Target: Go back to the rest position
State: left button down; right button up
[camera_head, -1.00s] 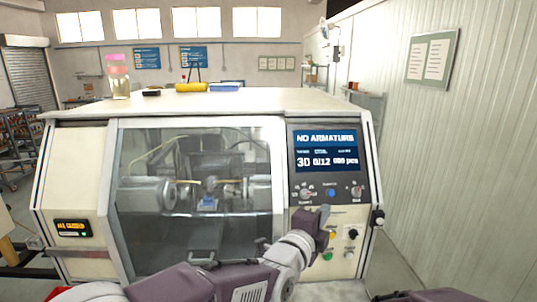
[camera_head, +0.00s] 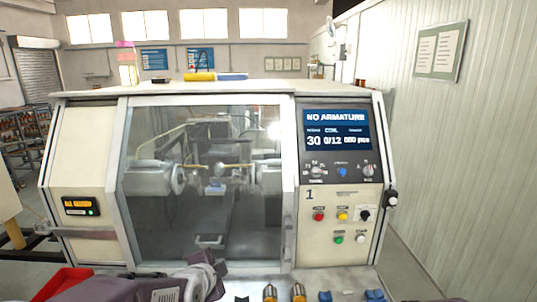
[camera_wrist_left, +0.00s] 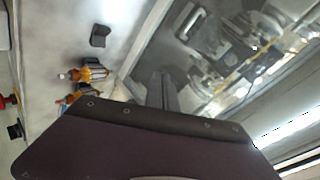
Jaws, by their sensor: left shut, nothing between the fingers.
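My left gripper (camera_head: 212,267) is shut and empty, low in front of the winding machine (camera_head: 165,93), near the left end of its front ledge. In the left wrist view its dark body fills the bottom, and the shut fingers (camera_wrist_left: 162,90) point up past the ledge toward the machine's window. The machine's clear door (camera_head: 210,190) is closed. Its screen (camera_head: 337,130) reads "NO ARMATURE", 30 and 0/12. My right gripper is not in view.
Two copper-coloured armatures (camera_head: 269,292), blue pieces (camera_head: 375,295) and a black block (camera_wrist_left: 100,35) sit on the ledge. A red bin (camera_head: 66,279) is at lower left.

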pick_arm(q)
jog(key=s+a+f+n+g+y+b, duration=0.1)
jog(key=s+a+f+n+g, duration=0.15)
jog(key=s+f, duration=0.3)
jog(key=s+a+f+n+g, duration=0.2)
jog(key=s+f+n+g, duration=0.15)
jog(key=s+f, duration=0.2)
jog(key=s+f+n+g, duration=0.4)
jog(key=s+n, duration=0.4)
jog(key=s, duration=0.3)
jog(key=shift+f+n, duration=0.3)
jog(key=shift+f, duration=0.1)
jog(key=shift+s+a, duration=0.1)
jog(key=shift+a, duration=0.05)
